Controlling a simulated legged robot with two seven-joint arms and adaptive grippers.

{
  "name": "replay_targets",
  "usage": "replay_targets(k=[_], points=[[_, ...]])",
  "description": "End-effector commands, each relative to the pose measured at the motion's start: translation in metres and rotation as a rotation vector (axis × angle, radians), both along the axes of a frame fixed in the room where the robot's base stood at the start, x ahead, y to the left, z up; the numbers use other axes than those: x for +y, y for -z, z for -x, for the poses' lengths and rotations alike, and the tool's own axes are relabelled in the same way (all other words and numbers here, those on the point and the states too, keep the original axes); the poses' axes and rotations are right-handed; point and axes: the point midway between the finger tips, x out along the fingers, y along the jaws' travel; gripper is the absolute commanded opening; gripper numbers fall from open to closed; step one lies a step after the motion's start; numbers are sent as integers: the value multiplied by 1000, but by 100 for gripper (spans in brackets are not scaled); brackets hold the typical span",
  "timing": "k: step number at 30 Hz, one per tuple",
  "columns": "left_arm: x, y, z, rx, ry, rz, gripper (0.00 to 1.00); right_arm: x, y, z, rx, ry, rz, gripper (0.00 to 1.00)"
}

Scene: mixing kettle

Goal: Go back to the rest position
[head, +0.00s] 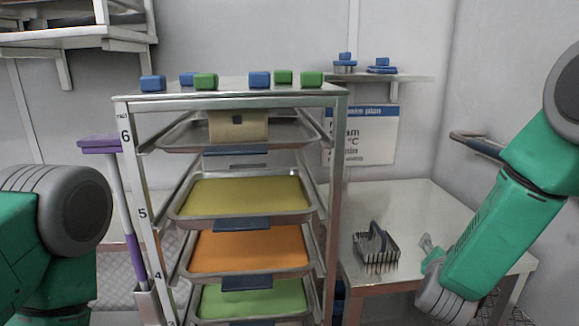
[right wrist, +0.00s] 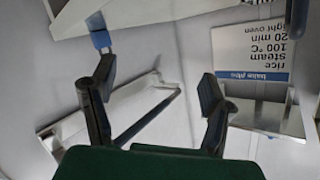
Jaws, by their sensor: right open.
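My right gripper shows in the right wrist view (right wrist: 152,95), with its two dark fingers wide apart and nothing between them. That view is upside down and looks toward the wall. In the head view my right arm comes down from the upper right over the side table, and its fingers cannot be made out clearly there. My left arm shows at the left edge of the head view, beside the rack; its gripper is out of view.
A metal rack (head: 338,150) holds yellow (head: 243,196), orange (head: 250,250) and green (head: 252,298) trays. Several blue and green blocks sit on top. A side table (head: 425,205) bears a pronged metal tool (head: 376,248). A wall sign (head: 375,140) hangs under a shelf (head: 410,78). A purple-topped pole (head: 112,180) stands left.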

Motion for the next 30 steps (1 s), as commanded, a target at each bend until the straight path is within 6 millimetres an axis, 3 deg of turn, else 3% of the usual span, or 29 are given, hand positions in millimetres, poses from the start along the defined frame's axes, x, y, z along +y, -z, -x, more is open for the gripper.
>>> replay_targets(k=[1,6,8,12,18,21,25,30], points=[[0,1,0,0,0,0,40,10,36,20,107,-68,19,70],[0,2,0,0,0,0,40,37,135,100,451,-294,55,70],[0,3,0,0,0,0,40,44,164,134,570,-371,62,70],[0,4,0,0,-1,0,40,54,219,226,848,-548,55,70],[0,5,0,0,-1,0,40,59,252,343,1160,-754,23,70],[0,5,0,0,-1,0,40,59,256,378,1249,-815,9,70],[0,5,0,0,0,0,40,61,255,398,1302,-852,2,70],[0,5,0,0,0,0,40,63,255,399,1306,-854,4,70]])
